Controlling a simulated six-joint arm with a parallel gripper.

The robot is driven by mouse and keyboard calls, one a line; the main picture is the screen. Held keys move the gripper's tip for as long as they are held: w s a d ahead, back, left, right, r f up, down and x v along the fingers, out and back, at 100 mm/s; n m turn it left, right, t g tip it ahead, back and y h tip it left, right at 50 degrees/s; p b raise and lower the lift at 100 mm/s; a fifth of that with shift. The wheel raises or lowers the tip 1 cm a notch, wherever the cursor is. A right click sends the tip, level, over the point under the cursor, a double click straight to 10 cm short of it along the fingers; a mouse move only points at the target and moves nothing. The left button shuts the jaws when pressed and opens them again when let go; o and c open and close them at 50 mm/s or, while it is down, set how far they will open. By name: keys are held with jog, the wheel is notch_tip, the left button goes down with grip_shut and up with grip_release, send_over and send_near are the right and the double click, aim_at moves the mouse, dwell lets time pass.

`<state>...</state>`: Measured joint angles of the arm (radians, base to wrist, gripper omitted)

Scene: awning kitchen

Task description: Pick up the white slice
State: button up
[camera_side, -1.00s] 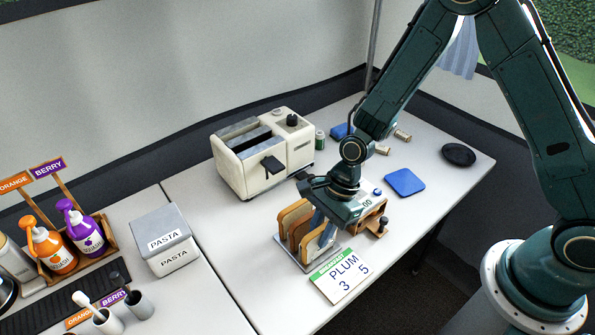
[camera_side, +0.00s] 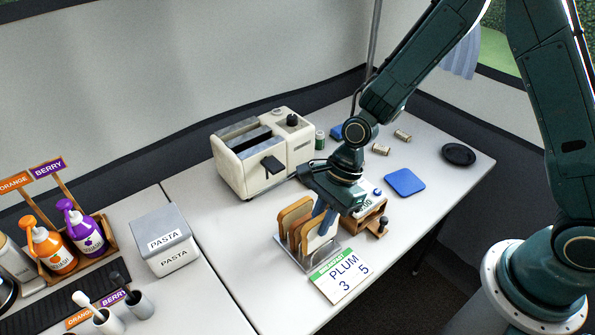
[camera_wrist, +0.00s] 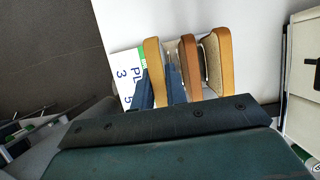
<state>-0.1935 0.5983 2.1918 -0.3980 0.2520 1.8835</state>
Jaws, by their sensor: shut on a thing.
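A slice rack (camera_side: 335,247) stands near the table's front edge and holds several brown-crusted bread slices (camera_side: 294,213). The white slice (camera_side: 316,242), pale-faced with a tan crust, is at the right of the row in the side view. My gripper (camera_side: 322,222) points down over the rack with its blue-grey fingers shut on this slice. In the wrist view the fingers lie on both sides of the leftmost slice (camera_wrist: 153,70), and two other slices (camera_wrist: 190,65) stand apart to the right. I cannot tell whether the held slice is clear of the rack.
A cream toaster (camera_side: 262,155) stands behind the rack. A small wooden box (camera_side: 374,222) is close at right, and a PLUM 3 5 card (camera_side: 341,276) lies in front. A blue pad (camera_side: 405,182) and black disc (camera_side: 458,154) lie farther right. A PASTA box (camera_side: 165,240) is left.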

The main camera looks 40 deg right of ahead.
notch_tip(320, 180, up, 17)
jog(key=shift+f, duration=0.2)
jog(key=shift+w, duration=0.1)
dwell(0.7)
